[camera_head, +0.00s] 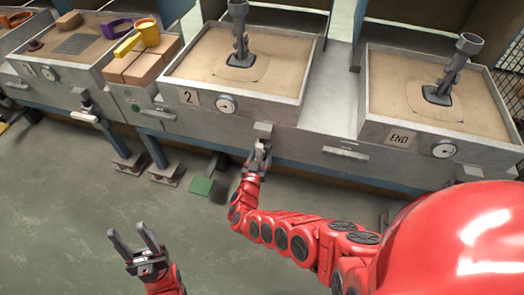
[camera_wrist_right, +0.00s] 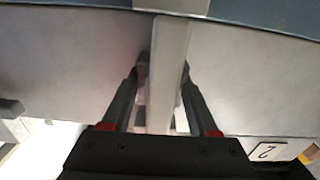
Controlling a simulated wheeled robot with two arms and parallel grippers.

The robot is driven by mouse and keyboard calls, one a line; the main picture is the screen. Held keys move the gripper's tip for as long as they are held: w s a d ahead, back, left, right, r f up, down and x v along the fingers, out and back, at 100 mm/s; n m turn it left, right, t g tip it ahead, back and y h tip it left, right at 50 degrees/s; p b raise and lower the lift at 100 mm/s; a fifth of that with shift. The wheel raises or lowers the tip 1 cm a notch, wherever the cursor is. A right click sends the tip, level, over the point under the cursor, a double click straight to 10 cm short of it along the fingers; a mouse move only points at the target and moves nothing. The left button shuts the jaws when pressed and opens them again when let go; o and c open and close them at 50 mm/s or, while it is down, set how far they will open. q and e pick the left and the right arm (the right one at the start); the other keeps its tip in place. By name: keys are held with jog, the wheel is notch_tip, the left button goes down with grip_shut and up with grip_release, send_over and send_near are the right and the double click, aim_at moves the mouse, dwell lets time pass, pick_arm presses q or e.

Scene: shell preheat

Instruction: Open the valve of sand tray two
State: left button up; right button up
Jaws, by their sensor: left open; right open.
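Sand tray two (camera_head: 235,105) is the middle tray, marked with a "2" plate (camera_head: 192,98) on its front; this plate also shows in the right wrist view (camera_wrist_right: 267,151). A grey valve handle (camera_head: 263,130) sticks out under its front right corner. My right gripper (camera_head: 262,148) is open just below the handle. In the right wrist view, a pale upright bar, apparently the handle (camera_wrist_right: 168,65), lies between the two fingers (camera_wrist_right: 164,68); I cannot tell whether they touch it. My left gripper (camera_head: 129,230) is open and empty over the floor at lower left.
A tray marked "END" (camera_head: 378,128) stands at right and tray one (camera_head: 45,65) at far left. A green pedal (camera_head: 202,186) is on the floor below tray two. The floor in front is clear.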

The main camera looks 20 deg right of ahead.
jog(key=p+v, duration=0.1)
jog(key=v, duration=0.3)
jog(key=p+v, duration=0.2)
jog(key=v, duration=0.1)
jog(key=shift+s+a+r, duration=0.2)
jog(key=shift+s+a, duration=0.05)
jog(key=shift+s, duration=0.1)
jog(key=p, duration=0.2)
send_near(259, 159)
jog(key=v, duration=0.3)
jog(key=shift+s+a+f, duration=0.1)
jog(key=shift+a+f, duration=0.05)
jog(key=shift+f, duration=0.1)
